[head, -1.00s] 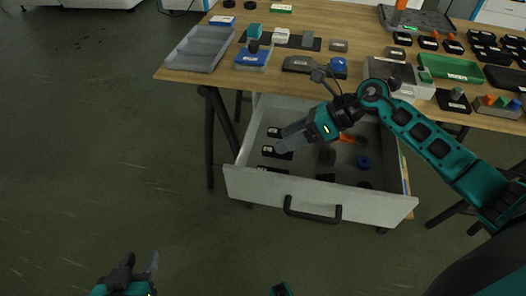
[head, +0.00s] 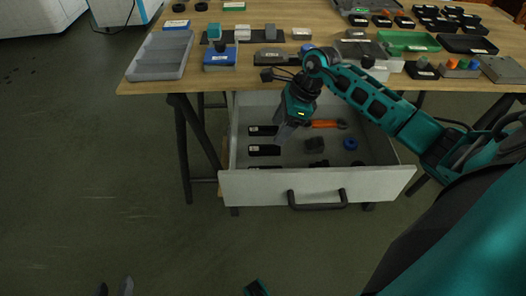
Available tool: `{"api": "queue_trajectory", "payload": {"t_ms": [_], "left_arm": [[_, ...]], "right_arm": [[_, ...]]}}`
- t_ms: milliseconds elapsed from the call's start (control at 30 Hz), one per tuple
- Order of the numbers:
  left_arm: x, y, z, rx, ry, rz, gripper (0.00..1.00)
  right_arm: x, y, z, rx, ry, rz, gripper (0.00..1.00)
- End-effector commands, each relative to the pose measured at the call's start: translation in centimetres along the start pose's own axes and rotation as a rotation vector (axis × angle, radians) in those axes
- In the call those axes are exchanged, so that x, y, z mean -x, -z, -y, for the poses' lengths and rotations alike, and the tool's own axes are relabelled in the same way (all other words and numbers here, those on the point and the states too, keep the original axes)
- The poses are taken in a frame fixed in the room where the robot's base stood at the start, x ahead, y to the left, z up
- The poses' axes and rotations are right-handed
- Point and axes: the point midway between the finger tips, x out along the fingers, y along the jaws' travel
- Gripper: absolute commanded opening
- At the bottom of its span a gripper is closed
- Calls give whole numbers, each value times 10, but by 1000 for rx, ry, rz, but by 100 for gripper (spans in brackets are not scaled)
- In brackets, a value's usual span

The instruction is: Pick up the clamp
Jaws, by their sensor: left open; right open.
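An orange bar-shaped item with a dark end (head: 325,124), which looks like the clamp, lies in the open drawer (head: 250,187) near its back. My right gripper (head: 282,134) points down into the drawer, open, just left of the orange item. Its fingers appear empty. The arm hides part of the drawer's back, and the left end of the orange item is close to or behind my gripper. I cannot tell whether they touch. My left gripper (head: 115,289) is open at the bottom left edge of the picture, over the floor and far from the drawer.
The drawer also holds black labelled boxes (head: 264,150), dark blocks (head: 314,145) and a blue ring (head: 350,144). Above it, the wooden table (head: 215,82) carries a grey tray (head: 160,57), a blue box (head: 219,58) and many small parts. The floor at left is clear.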

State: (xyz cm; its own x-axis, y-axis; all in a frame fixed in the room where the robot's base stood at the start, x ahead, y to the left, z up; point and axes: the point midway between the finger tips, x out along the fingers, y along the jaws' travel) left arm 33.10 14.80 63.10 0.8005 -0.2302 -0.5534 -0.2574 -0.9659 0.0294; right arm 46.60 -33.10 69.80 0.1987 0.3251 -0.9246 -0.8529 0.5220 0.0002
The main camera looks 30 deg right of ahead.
Motion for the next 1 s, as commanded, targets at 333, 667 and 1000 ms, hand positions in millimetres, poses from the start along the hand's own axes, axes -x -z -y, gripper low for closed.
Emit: {"api": "queue_trajectory", "payload": {"t_ms": [333, 667, 1000], "left_arm": [[-6, -10, -2, 10, 0, 3, 43], [-12, -20, -2, 9, -4, 11, 43], [-12, -12, -2, 4, -5, 0, 43]], "right_arm": [[-37, 0, 1, -2, -1, 4, 64], [-79, 0, 6, -2, 0, 3, 64], [-80, -1, 6, -1, 1, 2, 56]]}}
